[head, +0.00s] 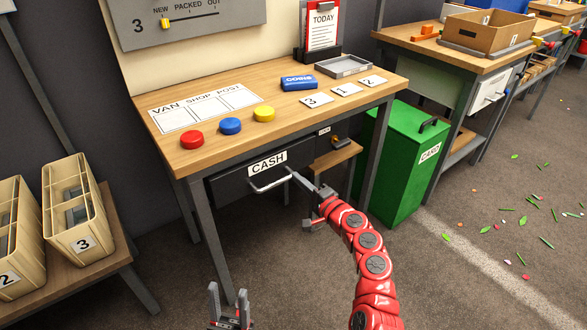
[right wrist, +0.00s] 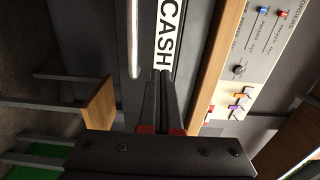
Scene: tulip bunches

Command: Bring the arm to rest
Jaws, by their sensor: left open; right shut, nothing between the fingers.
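My right gripper (head: 296,174) is at the end of the red arm, with its fingertips close to the right end of the pale handle (head: 268,187) of the CASH drawer (head: 228,188). The drawer looks shut. In the right wrist view, my right gripper (right wrist: 161,74) is shut with nothing between its fingers. Its tips lie over the end of the CASH label (right wrist: 168,40), beside the handle (right wrist: 133,40); I cannot tell whether they touch the drawer front. My left gripper (head: 229,300) is open and empty at the bottom edge, low in front of the table.
The wooden table (head: 205,155) holds red, blue and yellow discs, a card, a blue COINS block and number cards. A green CARD bin (head: 400,160) stands to its right, a small wooden shelf (head: 335,158) below. Crates (head: 82,238) stand at left.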

